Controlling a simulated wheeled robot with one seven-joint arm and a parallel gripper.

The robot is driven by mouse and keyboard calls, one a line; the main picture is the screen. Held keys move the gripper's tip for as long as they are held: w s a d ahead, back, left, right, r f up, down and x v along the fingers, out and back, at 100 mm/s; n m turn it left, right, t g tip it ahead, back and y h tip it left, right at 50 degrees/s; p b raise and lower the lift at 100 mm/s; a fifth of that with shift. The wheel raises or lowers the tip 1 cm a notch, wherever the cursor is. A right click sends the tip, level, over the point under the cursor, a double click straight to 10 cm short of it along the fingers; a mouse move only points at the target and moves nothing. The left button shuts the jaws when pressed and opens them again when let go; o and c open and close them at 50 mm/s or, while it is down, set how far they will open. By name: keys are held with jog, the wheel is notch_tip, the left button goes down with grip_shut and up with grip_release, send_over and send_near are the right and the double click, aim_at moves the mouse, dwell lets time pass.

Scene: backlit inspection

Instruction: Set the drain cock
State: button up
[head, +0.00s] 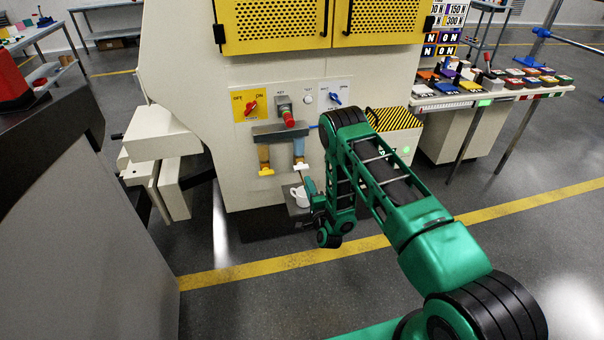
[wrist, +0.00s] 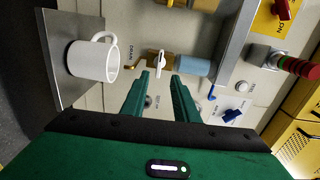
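The drain cock has a white cross handle (head: 300,166) under a blue-tinted glass tube. In the wrist view the white handle (wrist: 160,63) sits on a brass body beside a small "DRAIN" label (wrist: 130,53). My gripper (head: 306,180) is just below and in front of it in the head view. In the wrist view my gripper (wrist: 160,75) is open, its two green fingers apart and pointing toward the handle. The handle lies just beyond the fingertips, roughly between them. Contact cannot be seen.
A white mug (head: 300,197) stands on a small grey shelf below the cock, close to my gripper; it also shows in the wrist view (wrist: 93,62). A yellow-handled cock (head: 266,171) is to the left. A red switch (head: 251,107) and blue knob (head: 335,98) are above.

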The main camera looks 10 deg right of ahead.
aim_at(301, 167)
jog(key=w, duration=1)
jog(key=shift+w+f, duration=0.15)
jog(key=shift+w, duration=0.1)
grip_shut()
